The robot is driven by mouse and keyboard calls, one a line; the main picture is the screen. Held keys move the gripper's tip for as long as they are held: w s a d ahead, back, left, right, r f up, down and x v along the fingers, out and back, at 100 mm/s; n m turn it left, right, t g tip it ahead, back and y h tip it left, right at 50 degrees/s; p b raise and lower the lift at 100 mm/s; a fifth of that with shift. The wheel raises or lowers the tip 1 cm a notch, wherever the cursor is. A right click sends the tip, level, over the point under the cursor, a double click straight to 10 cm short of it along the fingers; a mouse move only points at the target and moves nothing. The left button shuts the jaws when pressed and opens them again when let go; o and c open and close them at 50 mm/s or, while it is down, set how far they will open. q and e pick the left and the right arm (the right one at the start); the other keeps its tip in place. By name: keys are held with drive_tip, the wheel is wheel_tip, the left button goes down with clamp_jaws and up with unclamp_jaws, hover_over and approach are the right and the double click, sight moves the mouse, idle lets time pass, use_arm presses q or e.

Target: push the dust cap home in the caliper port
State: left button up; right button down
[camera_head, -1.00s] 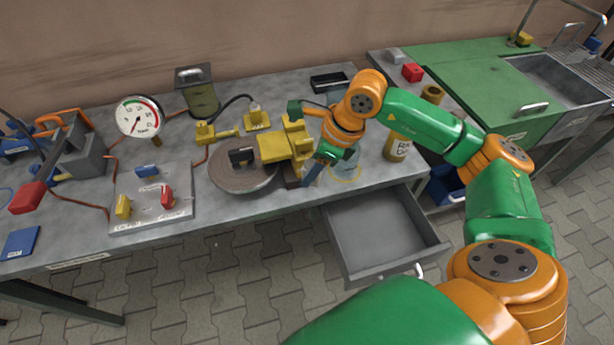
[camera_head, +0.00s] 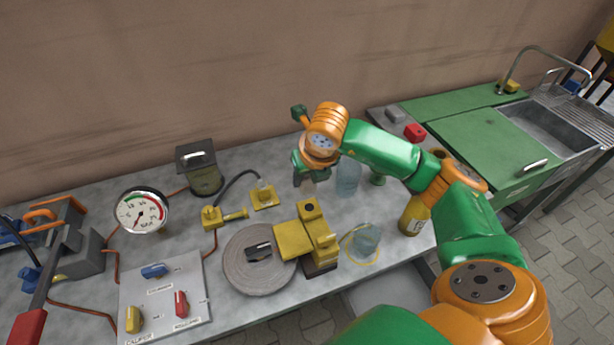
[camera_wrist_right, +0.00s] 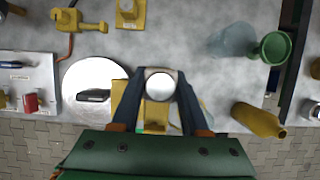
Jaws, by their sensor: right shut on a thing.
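The yellow caliper (camera_head: 294,240) sits over the right edge of the grey brake disc (camera_head: 256,270). A small dark round spot shows on its top block; I cannot tell if this is the port. My right gripper (camera_head: 306,184) is above the bench, behind the caliper and apart from it in the head view. In the wrist view my right gripper (camera_wrist_right: 160,96) is shut on a round, pale-faced piece (camera_wrist_right: 160,86), apparently the dust cap. The caliper (camera_wrist_right: 154,116) is partly hidden behind the fingers there. My left gripper is not in view.
A clear jar with yellow tubing (camera_head: 366,240) stands right of the caliper, near a yellow bottle (camera_head: 414,216). Another clear vessel (camera_head: 348,176) is behind. A gauge (camera_head: 140,212) and switch panel (camera_head: 190,314) are left. An open drawer (camera_head: 385,295) is below the front edge.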

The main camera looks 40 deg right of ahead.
sight(311, 192)
drive_tip(key=shift+w, duration=0.15)
drive_tip(key=shift+s+r, duration=0.3)
drive_tip(key=shift+s, duration=0.55)
drive_tip(key=shift+b+x, duration=0.65)
drive_tip(key=shift+x, duration=0.4)
drive_tip(key=shift+s+a+f+b, duration=0.1)
drive_tip(key=shift+f+b, duration=0.4)
drive_tip(key=shift+f, duration=0.1)
drive_tip(key=shift+s+f+b, duration=0.15)
drive_tip(key=shift+f+b, duration=0.3)
drive_tip(key=shift+f, duration=0.1)
drive_tip(key=shift+b+x, duration=0.55)
drive_tip(key=shift+x, duration=0.3)
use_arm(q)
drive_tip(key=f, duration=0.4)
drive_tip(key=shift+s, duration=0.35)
use_arm(e)
drive_tip(key=shift+s+f, duration=0.1)
drive_tip(key=shift+s, duration=0.1)
use_arm(q)
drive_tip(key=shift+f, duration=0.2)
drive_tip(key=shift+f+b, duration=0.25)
drive_tip(key=shift+b, duration=0.05)
use_arm(e)
drive_tip(key=shift+a, duration=0.1)
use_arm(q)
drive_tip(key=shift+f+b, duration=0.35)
